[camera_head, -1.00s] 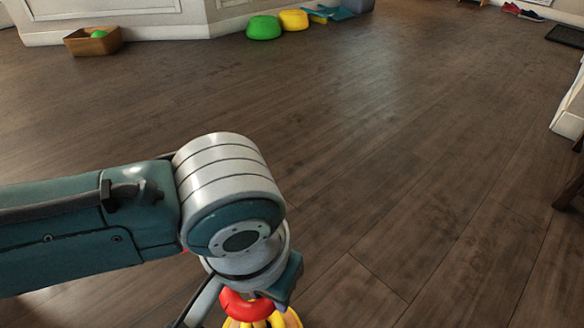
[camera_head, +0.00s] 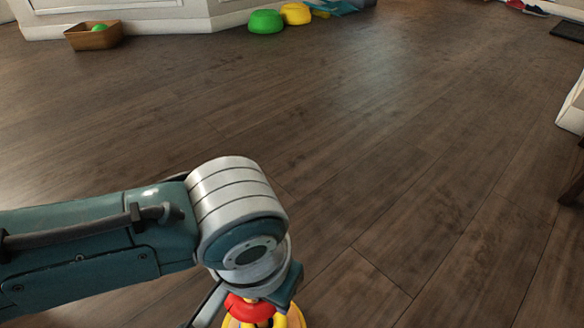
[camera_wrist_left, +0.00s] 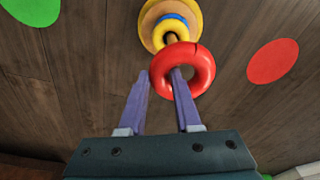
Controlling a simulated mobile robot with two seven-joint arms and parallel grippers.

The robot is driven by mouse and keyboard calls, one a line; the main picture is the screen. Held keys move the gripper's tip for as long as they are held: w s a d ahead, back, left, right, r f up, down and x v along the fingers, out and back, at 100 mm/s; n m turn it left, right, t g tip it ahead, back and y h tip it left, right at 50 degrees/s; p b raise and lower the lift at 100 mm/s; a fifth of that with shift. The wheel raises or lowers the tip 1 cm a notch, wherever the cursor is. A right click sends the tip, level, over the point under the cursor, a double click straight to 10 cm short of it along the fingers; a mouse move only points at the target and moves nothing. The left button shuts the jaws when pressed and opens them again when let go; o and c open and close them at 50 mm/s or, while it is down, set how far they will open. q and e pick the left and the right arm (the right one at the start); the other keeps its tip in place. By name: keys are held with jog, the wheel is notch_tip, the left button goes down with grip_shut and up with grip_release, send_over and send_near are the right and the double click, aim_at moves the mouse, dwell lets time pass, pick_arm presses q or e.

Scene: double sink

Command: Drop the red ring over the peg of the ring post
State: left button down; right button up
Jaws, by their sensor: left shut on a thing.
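The red ring (camera_wrist_left: 203,68) is held in my left gripper (camera_wrist_left: 161,76). In the left wrist view one finger reaches into its hole and the other lies outside, with the ring's wall between them. The ring post's round base (camera_wrist_left: 149,22) stands beyond the ring, with a blue ring (camera_wrist_left: 172,17) and a yellow ring (camera_wrist_left: 158,38) on it. The peg (camera_wrist_left: 173,38) shows just above the red ring's edge in that view. In the head view the red ring (camera_head: 246,308) is partly hidden by my left wrist. My right gripper is out of sight.
A flat red disc (camera_wrist_left: 273,61) and a flat green disc (camera_wrist_left: 32,9) lie on the floor beside the post. A wooden box (camera_head: 94,38) with a green ball, a green dome (camera_head: 266,21) and a yellow dome (camera_head: 295,13) are far back. The floor between is clear.

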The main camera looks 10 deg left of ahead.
pick_arm(q)
jog(key=shift+f+b, duration=0.95)
jog(key=shift+f, duration=0.6)
jog(key=shift+s+a+f+b, duration=0.45)
jog(key=shift+s+a+f, duration=0.1)
jog(key=shift+f, duration=0.2)
jog(key=shift+w+d+f, duration=0.2)
jog(key=shift+w+d+f+b, duration=0.2)
jog(key=shift+w+d+b, duration=0.05)
jog(key=shift+w+b, duration=0.05)
jog(key=shift+d, duration=0.1)
